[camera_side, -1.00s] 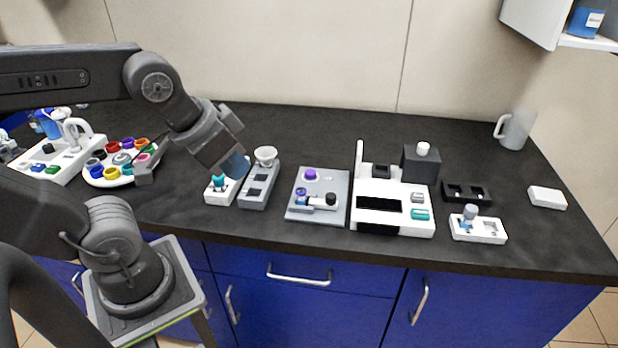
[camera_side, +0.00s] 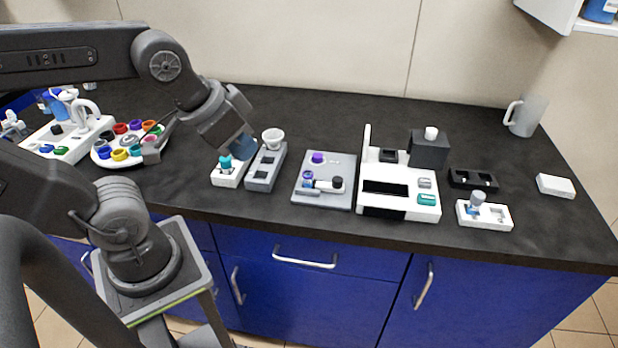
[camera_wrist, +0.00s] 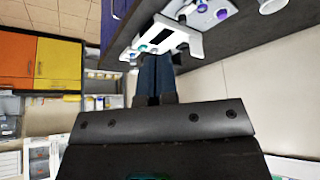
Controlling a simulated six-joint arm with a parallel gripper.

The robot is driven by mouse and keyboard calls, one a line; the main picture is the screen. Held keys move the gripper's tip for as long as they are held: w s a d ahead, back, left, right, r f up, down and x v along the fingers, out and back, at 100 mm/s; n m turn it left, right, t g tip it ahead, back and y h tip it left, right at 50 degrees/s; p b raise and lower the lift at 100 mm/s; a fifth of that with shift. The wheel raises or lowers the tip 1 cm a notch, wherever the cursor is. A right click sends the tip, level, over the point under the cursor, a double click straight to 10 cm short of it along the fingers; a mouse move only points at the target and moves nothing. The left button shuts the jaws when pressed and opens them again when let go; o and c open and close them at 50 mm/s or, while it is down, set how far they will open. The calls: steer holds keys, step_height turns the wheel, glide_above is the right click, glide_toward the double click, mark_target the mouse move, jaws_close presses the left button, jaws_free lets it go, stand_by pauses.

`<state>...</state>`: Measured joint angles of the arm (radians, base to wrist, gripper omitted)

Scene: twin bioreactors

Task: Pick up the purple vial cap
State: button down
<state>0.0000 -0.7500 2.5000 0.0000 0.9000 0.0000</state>
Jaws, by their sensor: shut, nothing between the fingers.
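A purple cap (camera_side: 317,157) sits at the back of a grey plate (camera_side: 341,172). A vial with a purple-blue top (camera_side: 307,175) stands nearer the plate's front left, beside a black knob. My gripper (camera_side: 242,149) has blue fingers, shut and empty. In the side view it is left of the grey plate, over the area of a white holder with a teal-topped vial. The wrist view shows the closed blue fingers (camera_wrist: 155,75). A purple round thing (camera_wrist: 222,14) shows at the top there; I cannot tell which purple item it is.
A grey block with a white funnel (camera_side: 273,139) stands between my gripper and the plate. A white machine (camera_side: 400,204) stands right of the plate. A tray of coloured caps (camera_side: 103,161) is at the left. The counter behind the plate is clear.

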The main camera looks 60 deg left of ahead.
steer(key=c, duration=0.7)
jaws_free()
